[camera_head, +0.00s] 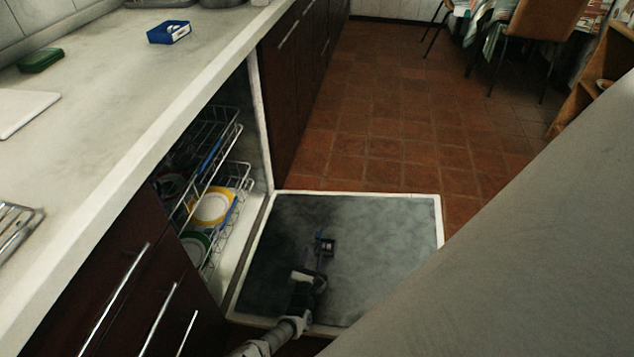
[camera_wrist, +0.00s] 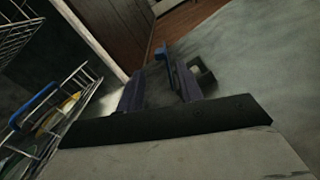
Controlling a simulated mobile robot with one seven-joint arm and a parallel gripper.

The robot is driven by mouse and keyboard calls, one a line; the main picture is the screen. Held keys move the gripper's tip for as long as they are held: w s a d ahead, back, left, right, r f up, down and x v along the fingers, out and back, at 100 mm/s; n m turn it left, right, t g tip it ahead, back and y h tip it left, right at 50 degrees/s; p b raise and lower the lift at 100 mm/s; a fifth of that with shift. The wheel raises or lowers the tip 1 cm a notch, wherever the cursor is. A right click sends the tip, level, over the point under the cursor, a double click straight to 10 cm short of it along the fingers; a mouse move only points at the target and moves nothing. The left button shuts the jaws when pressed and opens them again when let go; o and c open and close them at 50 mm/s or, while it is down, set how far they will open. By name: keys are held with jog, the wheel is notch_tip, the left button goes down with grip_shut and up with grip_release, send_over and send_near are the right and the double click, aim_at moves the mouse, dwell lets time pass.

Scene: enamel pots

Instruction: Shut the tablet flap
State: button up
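The dishwasher door (camera_head: 385,225) lies folded down, its grey inner side facing up. The tablet dispenser (camera_head: 328,246) sits near the middle of that inner side, and it also shows in the wrist view (camera_wrist: 204,77). A small blue piece, apparently the tablet flap (camera_head: 318,240), stands up at the dispenser's left side; it shows in the wrist view (camera_wrist: 161,54) too. My gripper (camera_head: 316,268) is low over the door, just on the near side of the dispenser. In the wrist view its fingers (camera_wrist: 157,75) are apart with nothing between them. Contact with the flap cannot be told.
Wire racks (camera_head: 225,190) with plates stand inside the dishwasher at left. The counter (camera_head: 110,85) runs above, with a blue box (camera_head: 169,32) and a green sponge (camera_head: 41,60). Tiled floor (camera_head: 400,110) is clear beyond the door; a chair (camera_head: 545,25) stands far right.

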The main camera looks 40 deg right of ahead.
aim_at(317, 238)
jog(key=b+x, duration=0.2)
jog(key=x, duration=0.3)
jog(key=shift+w+d+f, duration=0.15)
jog(key=shift+w+d, duration=0.05)
jog(key=shift+b+x, duration=0.5)
jog(key=shift+x, duration=0.4)
jog(key=shift+c, duration=0.5)
grip_shut()
